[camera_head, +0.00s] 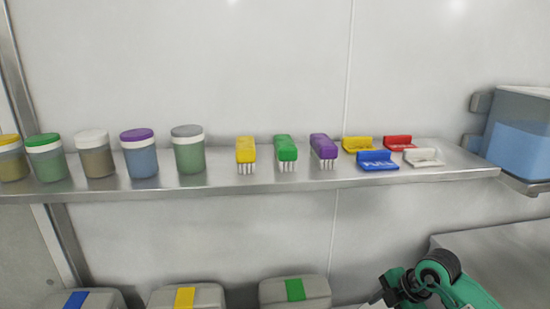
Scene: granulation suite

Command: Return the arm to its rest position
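My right arm (440,283), green and black, comes in at the lower right, below the shelf. Its gripper end (376,299) is at the bottom edge of the picture, just right of the grey bin with a green stripe (295,290). The fingers are mostly cut off, so I cannot tell whether they are open or shut or hold anything. My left gripper and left arm are not in view.
A metal shelf (225,184) spans the wall. It carries several lidded jars (141,155), three brushes (285,150) and several coloured scoop-like pieces (377,161). A blue-filled tank (518,142) is at the right. Grey bins (187,298) and a metal surface (505,250) lie below.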

